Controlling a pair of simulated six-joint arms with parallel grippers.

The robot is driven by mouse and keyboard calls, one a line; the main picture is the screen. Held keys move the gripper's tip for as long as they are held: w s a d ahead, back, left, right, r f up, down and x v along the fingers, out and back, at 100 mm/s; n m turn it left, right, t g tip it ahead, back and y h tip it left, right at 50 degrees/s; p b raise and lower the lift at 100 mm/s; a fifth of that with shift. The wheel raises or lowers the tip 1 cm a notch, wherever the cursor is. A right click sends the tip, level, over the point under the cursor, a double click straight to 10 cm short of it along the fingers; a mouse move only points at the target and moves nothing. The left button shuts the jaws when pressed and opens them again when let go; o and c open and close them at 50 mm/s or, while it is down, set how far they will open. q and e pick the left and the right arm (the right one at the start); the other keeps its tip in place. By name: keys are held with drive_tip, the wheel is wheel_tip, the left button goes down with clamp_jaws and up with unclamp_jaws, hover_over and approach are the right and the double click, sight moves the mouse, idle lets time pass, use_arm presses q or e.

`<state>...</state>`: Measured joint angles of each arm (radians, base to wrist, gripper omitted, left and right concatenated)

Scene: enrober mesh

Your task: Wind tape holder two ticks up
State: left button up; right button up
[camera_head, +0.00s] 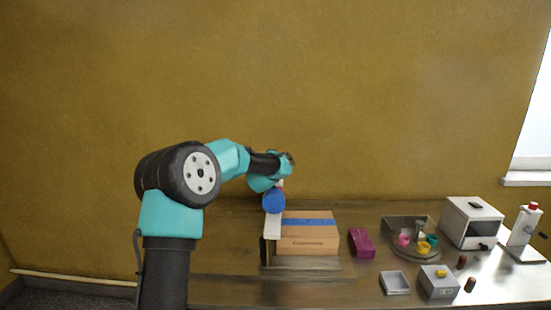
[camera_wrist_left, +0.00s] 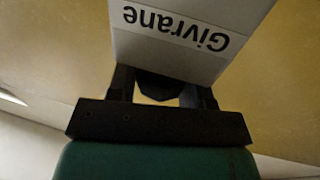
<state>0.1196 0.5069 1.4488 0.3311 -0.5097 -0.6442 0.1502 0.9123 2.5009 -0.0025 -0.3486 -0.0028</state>
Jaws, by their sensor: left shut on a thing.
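The tape holder (camera_head: 272,228) appears to be the pale upright piece beside the cardboard box, with a round blue part (camera_head: 273,201) near its top. My left gripper (camera_head: 279,187) is at the top of this piece, partly hidden by my own wrist. In the left wrist view, the gripper (camera_wrist_left: 160,95) is shut on a dark rounded part (camera_wrist_left: 160,86), probably a knob, just below a pale panel (camera_wrist_left: 185,45) lettered "Givrane", seen upside down. Any tick marks are too small to see. My right gripper is not in view.
The cardboard box (camera_head: 308,241) with blue tape across its top stands just right of the holder. Further right are a magenta block (camera_head: 361,243), a round tray (camera_head: 416,256) with coloured cups, a small open tray (camera_head: 395,283), a grey box (camera_head: 438,284) and a white machine (camera_head: 470,226).

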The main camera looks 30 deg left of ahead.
use_arm(q)
drive_tip(key=shift+n+g+y, duration=1.1)
drive_tip(key=shift+n+y, duration=0.6)
drive_tip(key=shift+y, duration=0.7)
drive_tip(key=n+g+y, duration=0.4)
drive_tip(key=shift+d+y, duration=0.1)
drive_tip(key=shift+y, duration=0.2)
drive_tip(key=n+g+y, duration=0.2)
drive_tip(key=g, duration=0.2)
drive_tip(key=shift+n, duration=0.4)
drive_tip(key=shift+n+g+y, duration=0.7)
drive_tip(key=shift+n+g, duration=0.9)
drive_tip(key=shift+g, duration=1.3)
drive_tip(key=o, duration=0.9)
drive_tip(key=shift+o, duration=0.2)
